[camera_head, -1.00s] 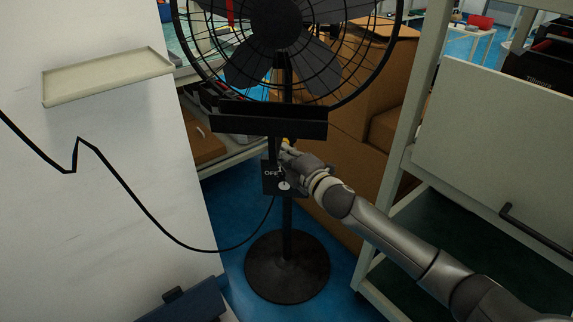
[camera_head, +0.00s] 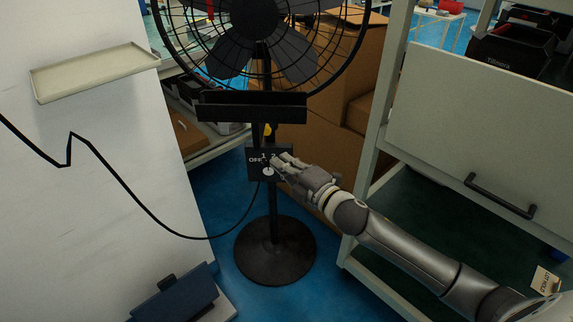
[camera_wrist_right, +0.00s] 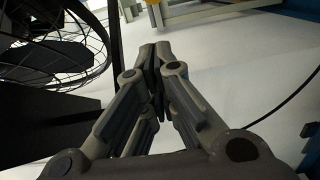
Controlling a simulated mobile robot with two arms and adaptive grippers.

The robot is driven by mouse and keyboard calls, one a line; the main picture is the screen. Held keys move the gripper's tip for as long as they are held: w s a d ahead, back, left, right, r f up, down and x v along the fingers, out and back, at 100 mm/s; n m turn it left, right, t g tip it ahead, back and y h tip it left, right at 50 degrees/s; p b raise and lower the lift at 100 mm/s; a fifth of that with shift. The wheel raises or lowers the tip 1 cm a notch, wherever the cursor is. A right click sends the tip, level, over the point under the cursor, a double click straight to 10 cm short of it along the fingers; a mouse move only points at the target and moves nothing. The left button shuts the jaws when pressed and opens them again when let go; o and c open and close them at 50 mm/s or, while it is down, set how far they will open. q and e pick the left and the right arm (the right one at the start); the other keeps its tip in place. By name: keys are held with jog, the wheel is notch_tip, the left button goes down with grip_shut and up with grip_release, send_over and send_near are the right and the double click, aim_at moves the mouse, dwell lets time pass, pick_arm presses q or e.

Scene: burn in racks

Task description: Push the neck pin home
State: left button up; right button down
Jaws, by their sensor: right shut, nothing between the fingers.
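A black pedestal fan (camera_head: 268,215) stands upright on a round base. A small yellow part (camera_head: 268,130) shows on its pole just below the black crossbar; it looks like the neck pin, but how deep it sits is too small to tell. Below it is the black control box (camera_head: 255,151) with a white dial and OFF marking. My right gripper (camera_head: 277,161) is shut and empty, its tips in front of the box's right side, below and apart from the yellow part. Its closed fingers also show in the right wrist view (camera_wrist_right: 157,62). My left gripper is out of view.
A white panel with a beige tray (camera_head: 95,72) and a black cable is on the left. A wheeled shelf cart (camera_head: 470,125) stands close on the right. Cardboard boxes (camera_head: 340,75) are behind the fan. A dark blue object (camera_head: 175,298) lies bottom left.

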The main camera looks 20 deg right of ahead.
jog(key=shift+s+d, duration=0.15)
jog(key=shift+s, duration=0.4)
